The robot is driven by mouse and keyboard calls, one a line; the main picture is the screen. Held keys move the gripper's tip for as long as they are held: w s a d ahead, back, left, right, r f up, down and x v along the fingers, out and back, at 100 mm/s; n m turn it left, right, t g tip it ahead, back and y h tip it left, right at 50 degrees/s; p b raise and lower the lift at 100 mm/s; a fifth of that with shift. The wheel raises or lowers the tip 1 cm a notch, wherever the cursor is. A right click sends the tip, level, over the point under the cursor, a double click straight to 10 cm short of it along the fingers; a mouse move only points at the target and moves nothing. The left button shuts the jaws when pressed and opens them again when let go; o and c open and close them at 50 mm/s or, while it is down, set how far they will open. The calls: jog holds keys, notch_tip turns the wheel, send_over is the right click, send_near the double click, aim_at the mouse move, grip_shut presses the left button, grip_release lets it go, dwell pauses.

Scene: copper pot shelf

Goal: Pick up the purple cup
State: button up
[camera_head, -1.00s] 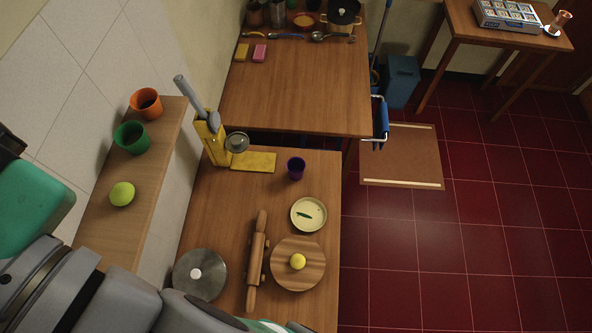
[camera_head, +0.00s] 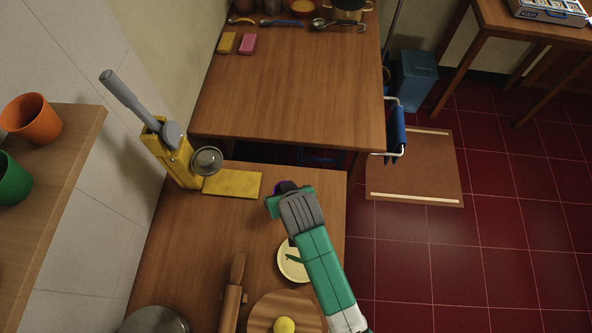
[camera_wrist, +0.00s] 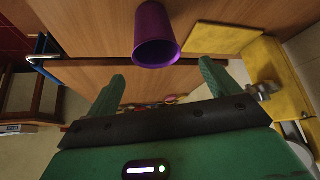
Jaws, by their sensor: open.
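The purple cup (camera_head: 286,186) stands on the near wooden table and is mostly hidden behind my gripper (camera_head: 283,197) in the head view. The wrist view shows the purple cup (camera_wrist: 155,28) more fully, with its open rim towards the camera. My gripper (camera_wrist: 163,78) is open and empty there. Its two green fingers are spread wide, and the cup lies just beyond their tips, roughly between them. I see no contact.
A yellow board (camera_head: 232,183) and a yellow press with a grey lever (camera_head: 172,155) stand left of the cup. A pale plate (camera_head: 291,264), a rolling pin (camera_head: 233,295) and a round board (camera_head: 262,311) lie nearer. A shelf (camera_head: 62,165) holds an orange cup and a green cup.

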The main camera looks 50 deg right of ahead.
jog(key=shift+s+d+f, duration=0.1)
jog(key=shift+s+f, duration=0.2)
jog(key=shift+f, duration=0.2)
jog(key=shift+x, duration=0.85)
jog(key=x, duration=0.1)
jog(key=b+x, duration=0.1)
jog(key=x, duration=0.3)
jog(key=shift+s+a+f+b, duration=0.2)
jog(key=shift+a+f+b, duration=0.1)
jog(key=shift+f, duration=0.05)
jog(key=shift+w+d+f, duration=0.15)
jog(key=shift+w+f, duration=0.05)
jog(key=shift+f, duration=0.1)
jog(key=c, duration=1.1)
jog(key=shift+r, duration=0.15)
